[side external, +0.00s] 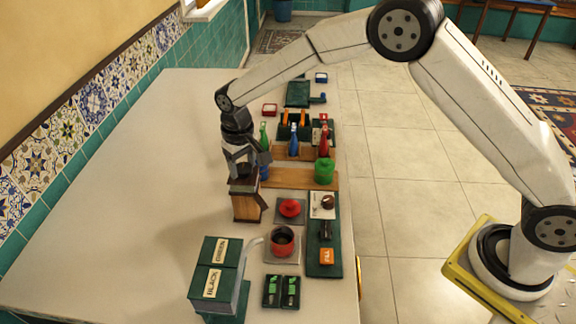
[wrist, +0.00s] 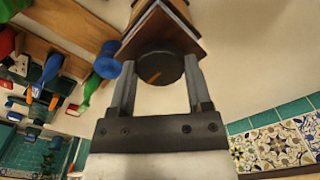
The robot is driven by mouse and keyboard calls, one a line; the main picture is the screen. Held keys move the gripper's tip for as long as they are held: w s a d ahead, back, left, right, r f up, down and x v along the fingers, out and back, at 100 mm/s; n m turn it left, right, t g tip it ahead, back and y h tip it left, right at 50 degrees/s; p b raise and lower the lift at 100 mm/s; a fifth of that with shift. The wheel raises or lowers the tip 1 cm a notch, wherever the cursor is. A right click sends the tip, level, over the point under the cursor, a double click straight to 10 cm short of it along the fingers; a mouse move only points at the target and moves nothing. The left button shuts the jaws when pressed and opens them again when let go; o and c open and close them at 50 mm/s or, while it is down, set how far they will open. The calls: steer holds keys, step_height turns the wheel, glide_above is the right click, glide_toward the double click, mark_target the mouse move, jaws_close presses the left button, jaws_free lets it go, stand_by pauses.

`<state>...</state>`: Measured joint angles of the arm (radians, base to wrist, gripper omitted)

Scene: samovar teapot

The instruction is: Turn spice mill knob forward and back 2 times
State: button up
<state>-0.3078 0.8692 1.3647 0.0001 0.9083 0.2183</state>
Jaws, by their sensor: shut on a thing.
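The spice mill (side external: 246,206) is a brown wooden box with a dark top, standing upright on the pale table. Its round dark knob (wrist: 160,68) with a small orange mark shows in the wrist view. My gripper (side external: 243,160) is above the mill, pointing down. In the wrist view my gripper's (wrist: 160,80) two grey fingers stand on either side of the knob and are shut on it. In the side view the knob is hidden by my gripper.
A wooden rack with a green pot (side external: 324,171) and coloured bottles (side external: 293,140) stands close to the right. The table (side external: 140,190) to the left is clear.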

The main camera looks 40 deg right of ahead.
mark_target(243, 168)
stand_by(0.3)
steer(key=o, duration=1.3)
steer(key=shift+r, duration=3.95)
